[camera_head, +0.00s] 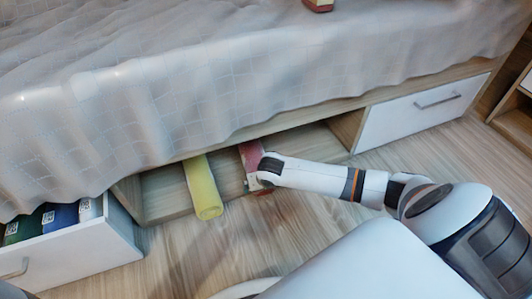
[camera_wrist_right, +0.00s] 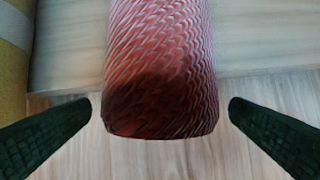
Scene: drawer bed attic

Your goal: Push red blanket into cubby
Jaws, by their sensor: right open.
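The rolled red blanket (camera_head: 250,155) lies partly inside the open cubby (camera_head: 160,192) under the bed, with its near end at the cubby's front edge. In the right wrist view the red blanket (camera_wrist_right: 162,70) fills the upper middle, and its near end sticks out over the wooden floor. My right gripper (camera_head: 262,183) is at the near end of the blanket. In the right wrist view its two dark fingers (camera_wrist_right: 160,115) are spread, one on each side of the blanket's end, with gaps to it. My left gripper is not in view.
A rolled yellow blanket (camera_head: 204,188) lies left of the red one and sticks out of the cubby. An open drawer (camera_head: 85,255) with several coloured items stands at the left. A closed white drawer (camera_head: 410,112) is at the right. The bed cover (camera_head: 250,75) hangs above the cubby.

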